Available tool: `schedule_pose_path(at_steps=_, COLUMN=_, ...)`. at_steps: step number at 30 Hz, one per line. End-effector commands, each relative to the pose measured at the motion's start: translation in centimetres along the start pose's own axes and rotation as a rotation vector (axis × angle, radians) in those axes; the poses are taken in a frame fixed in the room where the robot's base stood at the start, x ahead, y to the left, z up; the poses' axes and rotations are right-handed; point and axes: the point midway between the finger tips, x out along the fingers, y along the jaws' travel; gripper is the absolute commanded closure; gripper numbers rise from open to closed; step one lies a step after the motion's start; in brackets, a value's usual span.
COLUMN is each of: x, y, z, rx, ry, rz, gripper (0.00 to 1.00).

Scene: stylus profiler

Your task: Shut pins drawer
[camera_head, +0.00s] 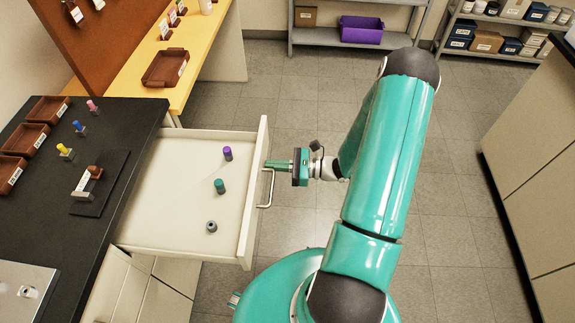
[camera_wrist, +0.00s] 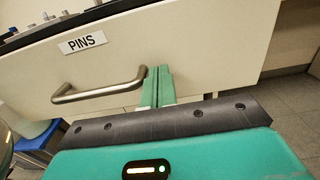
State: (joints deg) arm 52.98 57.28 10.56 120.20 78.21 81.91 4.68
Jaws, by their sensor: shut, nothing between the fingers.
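The pins drawer (camera_head: 180,240) is pulled out from under the black bench in the head view. A purple pin (camera_head: 227,153), a green pin (camera_head: 219,186) and a grey pin (camera_head: 211,227) stand in it. Its front (camera_wrist: 190,50) carries a PINS label (camera_wrist: 82,42) and a metal bar handle (camera_wrist: 95,92) in the wrist view; the handle also shows in the head view (camera_head: 270,188). My gripper (camera_head: 268,165) is shut and empty, with its fingertips (camera_wrist: 159,72) at the drawer front, beside the handle's right end in the wrist view. I cannot tell whether they touch the front.
The black bench (camera_head: 130,112) holds brown trays (camera_head: 26,140), several coloured pins and a dark plate with a small fixture (camera_head: 88,184). A yellow table (camera_head: 205,50) stands behind. Shelves are at the back and a cabinet (camera_head: 530,170) at right. The floor between is clear.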

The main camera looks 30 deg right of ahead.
Motion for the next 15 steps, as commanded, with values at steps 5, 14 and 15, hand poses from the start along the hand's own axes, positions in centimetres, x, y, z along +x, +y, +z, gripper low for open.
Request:
schedule_pose_path(at_steps=5, x=0.31, y=0.01, z=-0.01, rx=0.000, ry=0.000, rz=0.000, gripper=1.00)
schedule_pose_path(at_steps=14, x=0.44, y=0.02, z=-0.01, rx=0.000, ry=0.000, rz=0.000, gripper=1.00)
schedule_pose_path(at_steps=15, x=0.58, y=0.02, z=-0.01, rx=0.000, ry=0.000, rz=0.001, gripper=1.00)
